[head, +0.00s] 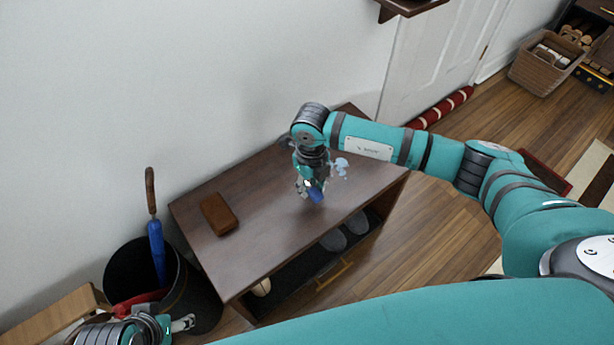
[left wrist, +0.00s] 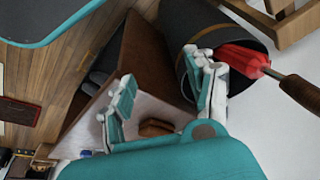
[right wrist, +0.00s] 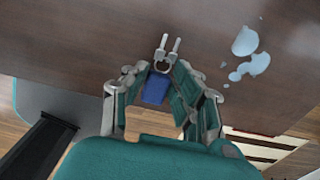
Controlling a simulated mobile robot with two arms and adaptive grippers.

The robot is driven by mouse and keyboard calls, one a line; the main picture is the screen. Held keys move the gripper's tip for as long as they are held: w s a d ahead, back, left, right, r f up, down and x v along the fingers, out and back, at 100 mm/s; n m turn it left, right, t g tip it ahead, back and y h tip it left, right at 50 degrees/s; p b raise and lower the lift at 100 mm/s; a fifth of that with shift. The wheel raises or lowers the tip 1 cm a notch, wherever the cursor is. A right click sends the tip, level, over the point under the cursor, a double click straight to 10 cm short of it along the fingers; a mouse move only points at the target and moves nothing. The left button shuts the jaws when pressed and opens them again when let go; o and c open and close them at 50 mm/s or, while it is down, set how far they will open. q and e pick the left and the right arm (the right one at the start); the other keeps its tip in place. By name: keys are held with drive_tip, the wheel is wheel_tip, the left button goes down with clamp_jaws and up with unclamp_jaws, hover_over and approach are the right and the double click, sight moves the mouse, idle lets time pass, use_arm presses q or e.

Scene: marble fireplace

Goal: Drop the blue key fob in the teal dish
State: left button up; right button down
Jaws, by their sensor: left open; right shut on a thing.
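The blue key fob (head: 315,194) is held by my right gripper (head: 310,186) over the dark wooden bench top (head: 255,225). In the right wrist view the fob (right wrist: 155,88) sits between the fingers of the right gripper (right wrist: 160,95), with a ring and metal keys (right wrist: 168,50) beyond it. I cannot tell how high above the bench top it is. I cannot make out a teal dish in any view. My left gripper (left wrist: 160,68) is open and empty near the dark bin; in the head view it shows only partly at the lower left.
Pale blue patches (head: 341,167) show beside my right gripper. A brown block-like object (head: 219,214) lies on the bench's left part. A dark bin (head: 120,265) with a blue umbrella (head: 157,250) stands left of the bench. Grey slippers (head: 333,240) are on the shelf below.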

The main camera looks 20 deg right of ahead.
drive_tip(key=s, duration=0.5)
drive_tip(key=shift+d+r+p, duration=0.15)
drive_tip(key=shift+r+p, duration=0.25)
drive_tip(key=s, duration=0.8)
wheel_tip(320, 180, up, 12)
drive_tip(key=n, duration=1.7)
hover_over(318, 215)
drive_tip(key=d, duration=0.3)
wheel_tip(318, 215, up, 11)
drive_tip(key=w+n+p, duration=0.2)
drive_tip(key=n, duration=1.3)
use_arm(q)
drive_tip(key=s+f+g+p, duration=0.2)
drive_tip(key=s+f+p, duration=0.2)
drive_tip(key=f+p, duration=1)
drive_tip(key=s+a+f+p, duration=0.1)
drive_tip(key=s+f+p, duration=0.1)
drive_tip(key=s, duration=0.5)
drive_tip(key=s+a+f+p, duration=0.2)
drive_tip(key=s+f+p, duration=0.1)
drive_tip(key=s, duration=0.4)
drive_tip(key=shift+f+g+p, duration=0.25)
drive_tip(key=shift+g+p, duration=0.05)
use_arm(e)
drive_tip(key=s+r, duration=0.4)
drive_tip(key=r, duration=0.4)
drive_tip(key=s+r, duration=0.4)
drive_tip(key=r, duration=0.4)
drive_tip(key=shift+s+d+r, duration=0.15)
drive_tip(key=shift+d+r, duration=0.25)
